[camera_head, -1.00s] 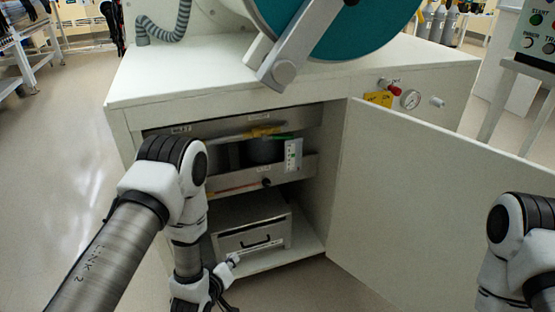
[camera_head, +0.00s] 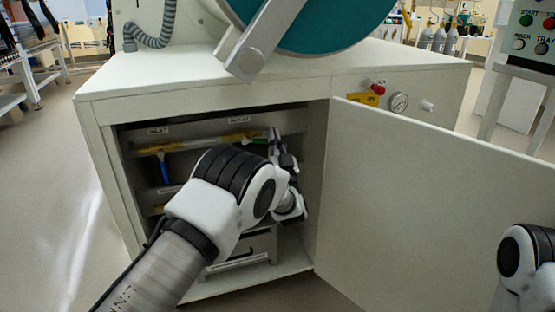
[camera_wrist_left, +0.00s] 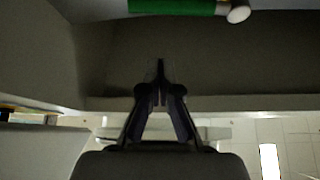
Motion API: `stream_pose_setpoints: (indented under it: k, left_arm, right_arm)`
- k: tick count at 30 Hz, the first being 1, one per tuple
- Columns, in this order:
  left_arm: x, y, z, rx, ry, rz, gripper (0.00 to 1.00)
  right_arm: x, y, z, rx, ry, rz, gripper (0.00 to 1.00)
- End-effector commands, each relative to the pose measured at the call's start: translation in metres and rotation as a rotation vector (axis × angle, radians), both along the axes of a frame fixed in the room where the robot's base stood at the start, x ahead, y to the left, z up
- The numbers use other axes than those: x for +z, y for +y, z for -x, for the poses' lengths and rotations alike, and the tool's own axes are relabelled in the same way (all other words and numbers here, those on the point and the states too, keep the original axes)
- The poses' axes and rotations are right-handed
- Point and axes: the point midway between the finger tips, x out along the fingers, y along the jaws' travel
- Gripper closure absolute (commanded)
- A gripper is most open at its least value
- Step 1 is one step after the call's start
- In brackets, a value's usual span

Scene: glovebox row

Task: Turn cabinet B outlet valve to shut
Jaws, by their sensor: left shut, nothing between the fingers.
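Inside the open cabinet, a yellow-banded pipe (camera_head: 200,143) runs below an INLET label (camera_head: 158,130) and an OUTLET label (camera_head: 238,120). A green handle (camera_head: 258,141) lies near the pipe's right end, below the OUTLET label, and looks roughly in line with the pipe. A blue handle (camera_head: 165,171) hangs down on the inlet side. My left gripper (camera_head: 277,138) is inside the cabinet, just right of the green handle. In the left wrist view the gripper (camera_wrist_left: 160,72) is shut and empty, apart from the green handle (camera_wrist_left: 172,6) at the top edge. My right gripper is out of view.
The cabinet door (camera_head: 430,190) stands open to the right. A drawer-like box (camera_head: 240,250) sits low inside, partly behind my arm. A teal round door (camera_head: 315,22) is above.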

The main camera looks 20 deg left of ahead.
Motion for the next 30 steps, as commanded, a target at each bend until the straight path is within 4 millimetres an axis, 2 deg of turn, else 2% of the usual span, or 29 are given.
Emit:
stream_pose_setpoints:
  k: [1,3,6,9,30]
  left_arm:
    - [0.001,0.005,-0.008,0.001,-0.005,0.003,1.00]
    - [0.010,0.012,-0.019,0.002,-0.006,0.002,1.00]
    - [-0.012,0.015,-0.022,0.000,0.002,0.000,1.00]
    - [-0.021,0.019,-0.022,0.001,0.000,0.000,1.00]
    - [-0.027,0.021,-0.023,-0.001,0.020,-0.028,1.00]
  right_arm:
    - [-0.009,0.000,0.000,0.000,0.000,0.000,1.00]
    - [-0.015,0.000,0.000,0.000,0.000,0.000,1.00]
    - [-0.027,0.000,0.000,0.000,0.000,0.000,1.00]
    - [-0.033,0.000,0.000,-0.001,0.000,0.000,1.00]
    - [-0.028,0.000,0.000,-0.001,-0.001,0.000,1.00]
